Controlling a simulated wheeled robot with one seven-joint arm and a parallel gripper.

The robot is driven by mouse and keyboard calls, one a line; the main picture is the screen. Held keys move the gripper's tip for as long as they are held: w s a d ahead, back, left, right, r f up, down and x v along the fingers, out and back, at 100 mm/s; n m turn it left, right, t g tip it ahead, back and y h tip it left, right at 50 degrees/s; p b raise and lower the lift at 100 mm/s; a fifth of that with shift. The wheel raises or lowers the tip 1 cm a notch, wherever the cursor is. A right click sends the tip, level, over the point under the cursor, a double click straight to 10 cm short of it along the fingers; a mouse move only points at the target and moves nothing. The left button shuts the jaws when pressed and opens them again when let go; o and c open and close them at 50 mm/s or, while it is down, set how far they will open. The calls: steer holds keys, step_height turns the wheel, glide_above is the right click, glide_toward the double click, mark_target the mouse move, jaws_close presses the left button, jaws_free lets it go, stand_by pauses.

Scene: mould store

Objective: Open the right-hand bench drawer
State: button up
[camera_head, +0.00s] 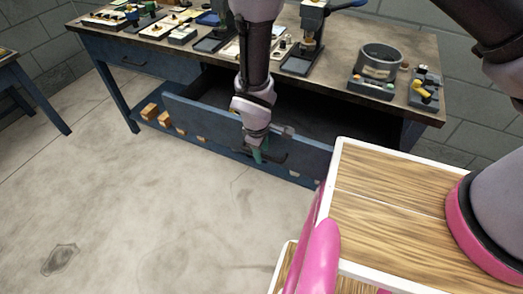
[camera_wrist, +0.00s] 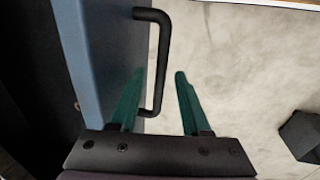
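The right-hand bench drawer is pulled out; its blue front (camera_head: 205,115) stands well away from the bench, with the dark inside showing behind it. My gripper (camera_head: 258,155) reaches down at the outer side of this front, by the dark handle (camera_head: 272,157). In the wrist view, the blue front (camera_wrist: 95,50) is at the left with its black bar handle (camera_wrist: 164,55). My gripper (camera_wrist: 160,74) has its two green fingers spread. The left finger is on the drawer side of the bar and the right finger is beyond it, with a gap visible.
The bench top (camera_head: 330,72) holds trays, tools, a small press and a grey round pot (camera_head: 380,62). The left drawer (camera_head: 140,60) is shut. Small wooden blocks (camera_head: 150,111) lie on the low shelf. The floor (camera_head: 120,200) in front is clear.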

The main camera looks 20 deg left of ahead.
steer(key=shift+r, duration=0.15)
step_height(320, 180, up, 10)
steer(key=s, duration=0.2)
steer(key=shift+r, duration=0.15)
stand_by(0.4)
